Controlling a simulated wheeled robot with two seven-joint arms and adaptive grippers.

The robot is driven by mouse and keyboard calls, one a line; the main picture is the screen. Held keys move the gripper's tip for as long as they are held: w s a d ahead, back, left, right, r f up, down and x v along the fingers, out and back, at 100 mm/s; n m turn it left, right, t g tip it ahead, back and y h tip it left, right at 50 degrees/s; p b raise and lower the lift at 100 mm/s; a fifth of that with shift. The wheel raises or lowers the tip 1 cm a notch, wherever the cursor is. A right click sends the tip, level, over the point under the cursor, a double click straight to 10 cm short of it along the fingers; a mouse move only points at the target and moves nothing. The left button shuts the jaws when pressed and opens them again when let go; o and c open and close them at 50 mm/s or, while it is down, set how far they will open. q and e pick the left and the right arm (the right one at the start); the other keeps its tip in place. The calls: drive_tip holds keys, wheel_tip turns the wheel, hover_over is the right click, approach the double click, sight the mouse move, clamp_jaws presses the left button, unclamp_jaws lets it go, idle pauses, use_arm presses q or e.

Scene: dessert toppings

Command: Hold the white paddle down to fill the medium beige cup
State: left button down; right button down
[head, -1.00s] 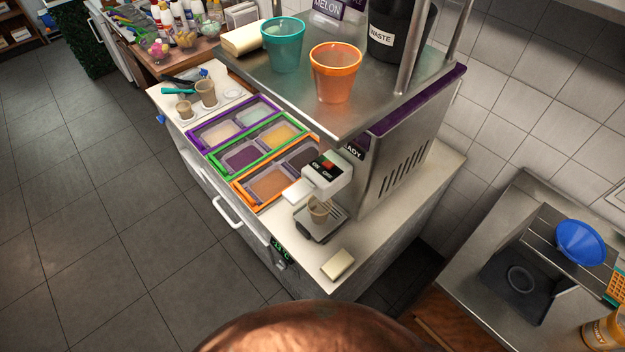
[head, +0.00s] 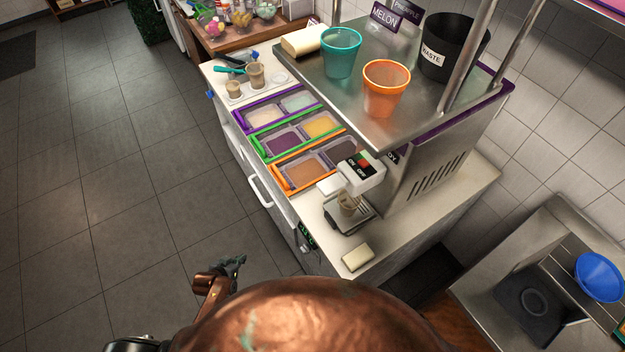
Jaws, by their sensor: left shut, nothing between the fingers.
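The medium beige cup (head: 348,204) stands upright on the small drip tray (head: 362,218) under the dispenser head (head: 361,170). The white paddle (head: 330,187) sticks out from the front left of the dispenser head, above and beside the cup. What is in the cup cannot be made out. My left gripper (head: 238,262) is shut and empty, low over the floor in front of the counter, well apart from the paddle and cup. My right gripper is not in view.
Topping bins in purple, green and orange frames (head: 280,185) line the counter left of the dispenser. A steel shelf (head: 400,118) with teal (head: 341,54) and orange (head: 385,88) cups overhangs it. A pale block (head: 357,258) lies at the near counter end. A white drawer handle (head: 260,192) juts out.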

use_arm(q)
drive_tip(key=w+d+r+m+t+h+p, duration=0.1)
drive_tip(key=w+d+r, duration=0.15)
drive_tip(key=r, duration=0.45)
drive_tip(key=w+d+r+h, duration=0.1)
drive_tip(key=w+d+r, duration=0.15)
drive_tip(key=r, duration=0.45)
drive_tip(key=w+d+r+m+t+h+p, duration=0.1)
drive_tip(key=w+d+r, duration=0.15)
drive_tip(key=r, duration=0.35)
drive_tip(key=s+d+r+m+h+p, duration=0.1)
drive_tip(key=d+r, duration=0.4)
drive_tip(key=r, duration=0.6)
drive_tip(key=s+d+r+m+h+p, duration=0.1)
drive_tip(key=s+d+r+m+h, duration=0.2)
drive_tip(key=r, duration=0.8)
drive_tip(key=s+d+r+m+h+p, duration=0.2)
drive_tip(key=d+r, duration=0.5)
drive_tip(key=r, duration=0.5)
drive_tip(key=shift+s+d+m+g+h, duration=0.3)
drive_tip(key=shift+s+m+h, duration=0.1)
drive_tip(key=shift+m, duration=0.1)
drive_tip(key=p, duration=0.3)
approach(333, 184)
drive_tip(key=w+d+r, duration=0.3)
drive_tip(key=d+r, duration=0.1)
drive_tip(key=shift+w+f+p, duration=0.15)
drive_tip(key=shift+f+p, duration=0.3)
drive_tip(key=shift+f, duration=1.8)
